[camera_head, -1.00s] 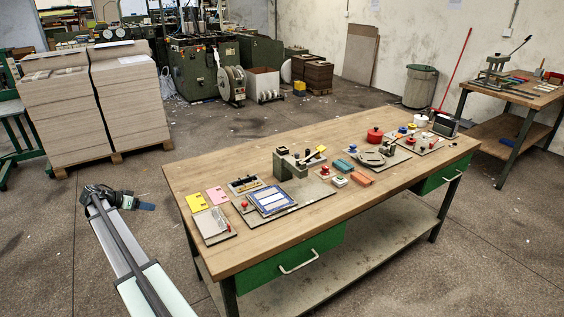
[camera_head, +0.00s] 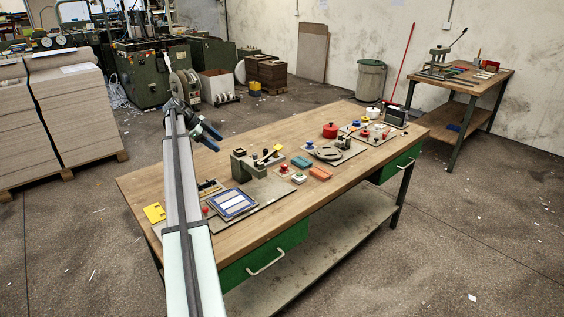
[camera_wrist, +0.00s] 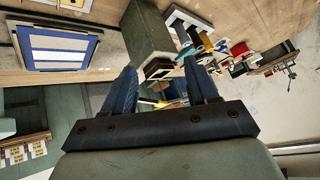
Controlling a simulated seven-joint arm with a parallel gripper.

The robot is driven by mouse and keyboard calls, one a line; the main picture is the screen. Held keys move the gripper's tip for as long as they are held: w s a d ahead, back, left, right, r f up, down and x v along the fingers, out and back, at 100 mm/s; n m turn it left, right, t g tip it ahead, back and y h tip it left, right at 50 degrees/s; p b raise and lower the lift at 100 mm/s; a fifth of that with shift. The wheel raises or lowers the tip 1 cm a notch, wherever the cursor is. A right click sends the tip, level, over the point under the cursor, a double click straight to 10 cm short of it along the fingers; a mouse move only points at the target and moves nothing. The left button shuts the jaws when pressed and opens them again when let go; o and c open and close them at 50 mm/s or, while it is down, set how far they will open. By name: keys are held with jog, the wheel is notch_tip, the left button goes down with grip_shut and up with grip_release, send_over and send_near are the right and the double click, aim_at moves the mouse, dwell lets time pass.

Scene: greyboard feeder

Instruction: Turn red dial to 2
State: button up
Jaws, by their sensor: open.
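Several small red parts stand on the workbench, and I cannot tell for sure which one is the red dial. A red knob on a pale base (camera_head: 283,168) sits at the middle front of the bench, and another red knob (camera_head: 365,134) is on a board toward the far right. No numbers are readable. My gripper (camera_head: 212,136) is held above the left part of the bench, well apart from both knobs. In the wrist view its two blue fingers (camera_wrist: 160,70) are spread and nothing is between them.
The wooden bench (camera_head: 150,188) holds a grey-green press (camera_head: 245,166), a blue-framed panel (camera_head: 232,203), a red pot (camera_head: 330,131) and orange and teal blocks. A second table (camera_head: 488,78) stands at the back right. The back edge of the bench is fairly clear.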

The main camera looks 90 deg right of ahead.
jog(key=s+d+r+m+t+y, duration=0.1)
jog(key=s+d+m+y, duration=0.3)
jog(key=s, duration=0.7)
jog(key=m+t+y, duration=0.1)
jog(key=m+t, duration=0.1)
jog(key=t, duration=0.1)
send_near(284, 164)
jog(key=x, duration=0.8)
jog(key=shift+w+a, duration=0.1)
jog(key=shift+a, duration=0.1)
jog(key=c, duration=1.1)
